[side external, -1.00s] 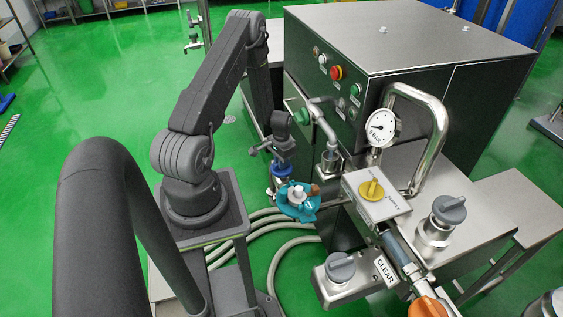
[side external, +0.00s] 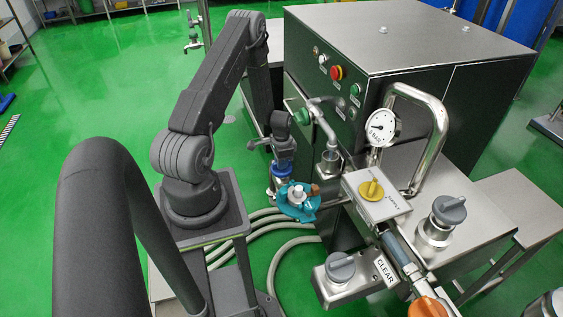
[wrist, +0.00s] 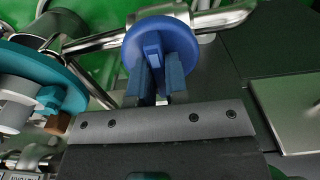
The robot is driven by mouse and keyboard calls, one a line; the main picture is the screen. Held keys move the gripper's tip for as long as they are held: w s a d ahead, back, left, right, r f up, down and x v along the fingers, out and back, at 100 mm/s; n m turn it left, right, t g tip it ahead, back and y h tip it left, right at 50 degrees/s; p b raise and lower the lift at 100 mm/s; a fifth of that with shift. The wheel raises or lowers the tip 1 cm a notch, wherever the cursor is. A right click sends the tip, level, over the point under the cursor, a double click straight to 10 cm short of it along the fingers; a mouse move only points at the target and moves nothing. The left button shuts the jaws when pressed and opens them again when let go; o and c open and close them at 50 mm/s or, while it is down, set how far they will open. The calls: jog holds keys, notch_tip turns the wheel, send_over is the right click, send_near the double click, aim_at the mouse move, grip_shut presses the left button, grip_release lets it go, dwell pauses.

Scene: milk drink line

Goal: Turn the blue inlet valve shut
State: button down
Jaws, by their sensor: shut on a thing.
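The blue inlet valve (side external: 281,171) is a round blue knob on a steel pipe, left of the machine in the side view. In the wrist view the blue knob (wrist: 160,40) has a raised bar across its face. My gripper (wrist: 159,78) is shut on that bar, one finger on each side. In the side view my gripper (side external: 283,161) points down onto the knob from above. The knob's underside and any position mark are hidden.
A teal part with a white top (side external: 297,199) sits close beside the knob. A yellow knob (side external: 371,189), a pressure gauge (side external: 381,128) and a bent steel pipe (side external: 436,130) stand to the right. Grey hoses (side external: 268,232) run below. Green floor is open at left.

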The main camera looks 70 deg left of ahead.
jog(key=c, duration=1.1)
grip_release()
jog(key=shift+c, duration=0.2)
jog(key=shift+r, duration=0.15)
notch_tip(320, 180, up, 14)
jog(key=shift+f, duration=0.2)
